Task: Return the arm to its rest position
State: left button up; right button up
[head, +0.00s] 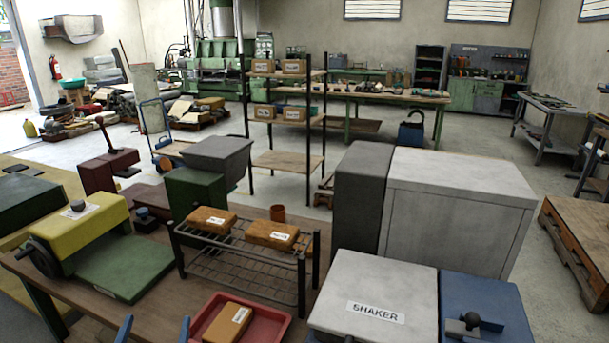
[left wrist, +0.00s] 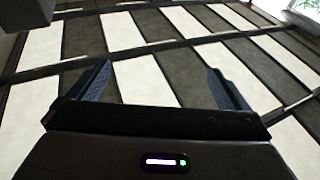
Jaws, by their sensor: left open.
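My left gripper (head: 155,329) shows only by its two blue fingertips at the bottom edge of the head view, left of the red tray. The tips are apart with nothing between them. In the left wrist view the left gripper (left wrist: 162,82) is open and empty. Behind its fingers are the bright and dark panels of the ceiling, so it points upward. The rest of the left arm is hidden below the head view. My right gripper is in neither view.
A red tray (head: 276,331) with a labelled brown packet (head: 228,322) is close to the left fingertips. Behind it stands a wire rack (head: 237,265) with two packets. A box labelled SHAKER (head: 375,290) stands at right. A green-and-yellow machine (head: 90,232) stands at left.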

pick_arm(q)
jog(key=s+a+f+n+g+y, duration=0.5)
jog(key=s+a+f+g+y, duration=0.15)
jog(key=s+f+g, duration=0.35)
jog(key=s+d+f+m+g+h, duration=0.3)
jog(key=s+d+g+h, duration=0.15)
jog(key=s, duration=0.25)
jog(key=s+d+f+m+g+h, duration=0.3)
jog(key=s+d+f, duration=0.15)
jog(key=s, duration=0.35)
notch_tip(320, 180, down, 28)
jog(key=a+g, duration=0.1)
jog(key=a, duration=0.1)
jog(key=s+a+f+g, duration=0.1)
jog(key=s+f, duration=1.6)
jog(key=f, duration=0.3)
jog(key=shift+s+a+f+y, duration=0.2)
jog(key=shift+a+f+y, duration=0.1)
jog(key=shift+a, duration=0.1)
jog(key=shift+g, duration=0.25)
